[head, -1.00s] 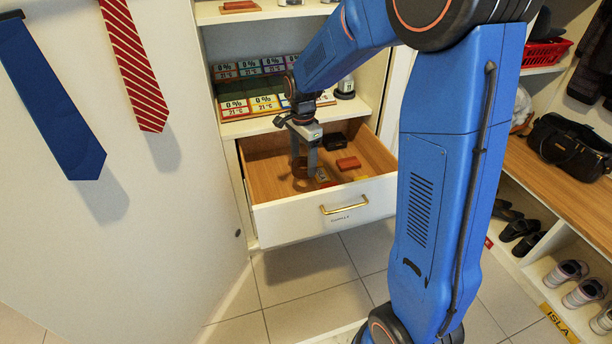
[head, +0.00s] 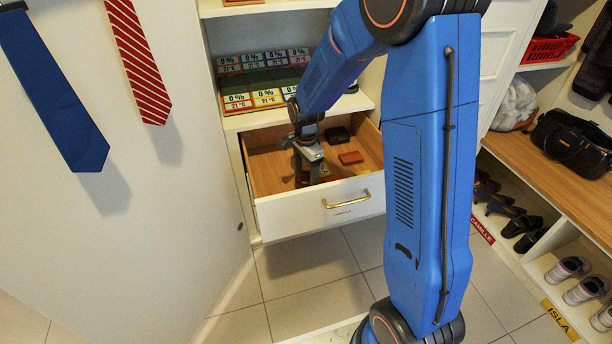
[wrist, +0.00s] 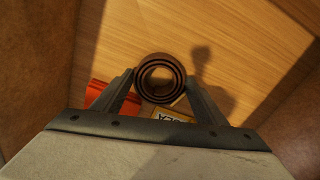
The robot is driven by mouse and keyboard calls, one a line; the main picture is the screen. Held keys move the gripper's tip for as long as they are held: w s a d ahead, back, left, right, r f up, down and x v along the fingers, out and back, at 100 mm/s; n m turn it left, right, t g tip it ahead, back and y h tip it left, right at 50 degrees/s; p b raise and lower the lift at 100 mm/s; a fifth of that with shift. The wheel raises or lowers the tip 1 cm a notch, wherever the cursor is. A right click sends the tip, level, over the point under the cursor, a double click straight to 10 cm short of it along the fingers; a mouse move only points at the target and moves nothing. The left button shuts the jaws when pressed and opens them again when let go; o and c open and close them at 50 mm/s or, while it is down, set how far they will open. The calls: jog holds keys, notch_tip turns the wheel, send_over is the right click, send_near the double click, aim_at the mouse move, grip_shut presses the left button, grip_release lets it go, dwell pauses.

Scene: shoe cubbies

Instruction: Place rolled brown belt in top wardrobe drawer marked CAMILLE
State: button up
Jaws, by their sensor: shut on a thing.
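The rolled brown belt (wrist: 160,78) sits between the fingers of my gripper (wrist: 162,92) in the wrist view, its coil seen end-on. The gripper is shut on it. In the head view my gripper (head: 308,172) reaches down inside the open top drawer (head: 285,217). Most of the belt is hidden there by the gripper and the drawer front. The drawer has a brass handle and a small dark label on its front, too small to read surely. The wooden drawer floor shows beyond the belt in the wrist view.
Labelled boxes (head: 262,98) fill the shelf above. Ties (head: 55,95) hang at the left. A bench (head: 560,160) with a black bag (head: 572,143) stands at the right.

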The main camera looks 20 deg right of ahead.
aim_at(306, 179)
jog(key=shift+f, duration=0.15)
jog(key=o, duration=1.1)
jog(key=shift+o, duration=0.2)
notch_tip(306, 179, up, 12)
jog(key=s+d+r+n+t, duration=0.1)
jog(key=s+d+r+n, duration=0.15)
jog(key=s+r, duration=0.4)
jog(key=s+d+r+n+t, duration=0.1)
jog(key=s+n, duration=0.5)
jog(key=s, duration=0.7)
jog(key=s+d+r+n+t, duration=0.2)
jog(key=s+n, duration=0.4)
jog(key=s, duration=0.7)
jog(key=shift+r+t, duration=0.4)
jog(key=shift+r, duration=0.3)
jog(key=shift+n, duration=0.25)
